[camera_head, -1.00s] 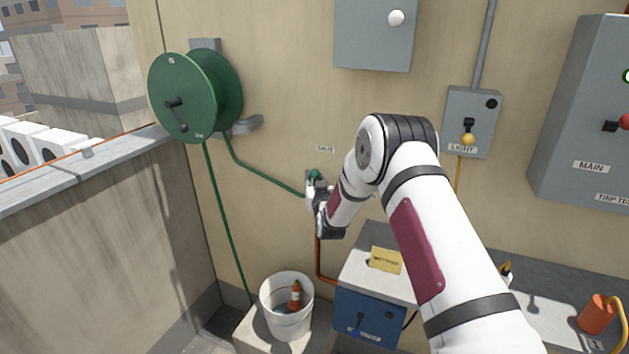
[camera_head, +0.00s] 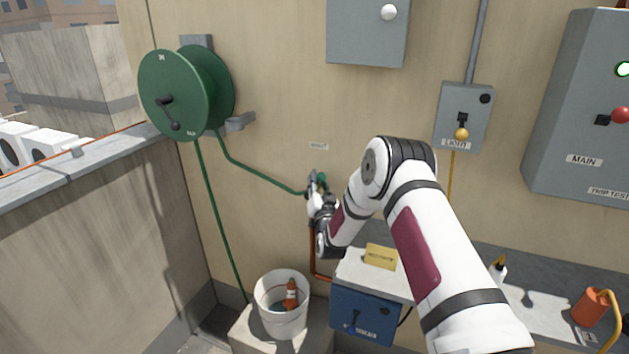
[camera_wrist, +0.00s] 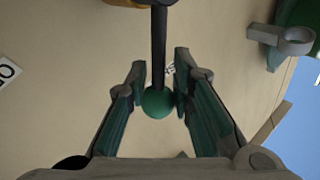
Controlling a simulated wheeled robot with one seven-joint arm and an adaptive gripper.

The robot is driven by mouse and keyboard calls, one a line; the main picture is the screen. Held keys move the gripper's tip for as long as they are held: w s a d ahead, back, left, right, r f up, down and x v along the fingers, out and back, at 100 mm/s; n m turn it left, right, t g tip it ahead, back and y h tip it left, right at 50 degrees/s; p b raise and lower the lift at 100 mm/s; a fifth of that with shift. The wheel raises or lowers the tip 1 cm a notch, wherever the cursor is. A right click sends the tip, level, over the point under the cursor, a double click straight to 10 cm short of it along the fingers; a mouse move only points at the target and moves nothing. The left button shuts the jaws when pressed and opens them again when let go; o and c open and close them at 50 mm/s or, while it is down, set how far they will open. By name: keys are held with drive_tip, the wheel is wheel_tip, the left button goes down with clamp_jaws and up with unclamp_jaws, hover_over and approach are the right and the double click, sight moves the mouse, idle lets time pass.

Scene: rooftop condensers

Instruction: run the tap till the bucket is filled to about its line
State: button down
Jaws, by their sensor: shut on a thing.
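The tap on the tan wall has a dark lever (camera_wrist: 159,50) ending in a green ball knob (camera_wrist: 158,103). My gripper (camera_head: 318,182) is shut on the green knob, which sits between the two fingers in the wrist view (camera_wrist: 158,98). In the head view the fingers partly hide the knob and tap. A green hose (camera_head: 222,225) runs from the reel down to the white bucket (camera_head: 284,326). The bucket stands upright at the wall's foot. An orange and white float (camera_head: 291,294) is inside it.
A green hose reel (camera_head: 187,92) hangs on the wall. A blue box (camera_head: 362,315) stands right of the bucket. A bench with an orange container (camera_head: 590,308) is at the right. Grey LIGHT (camera_head: 463,115) and MAIN (camera_head: 583,100) boxes are on the wall.

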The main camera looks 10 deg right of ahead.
drive_tip(key=shift+s+d+f+m+h, duration=0.1)
drive_tip(key=shift+d+m+h, duration=0.15)
drive_tip(key=shift+m+h, duration=0.2)
drive_tip(key=c, duration=1.3)
unclamp_jaws()
drive_tip(key=shift+y, duration=0.25)
drive_tip(key=v, duration=1.2)
drive_tip(key=shift+f, duration=0.2)
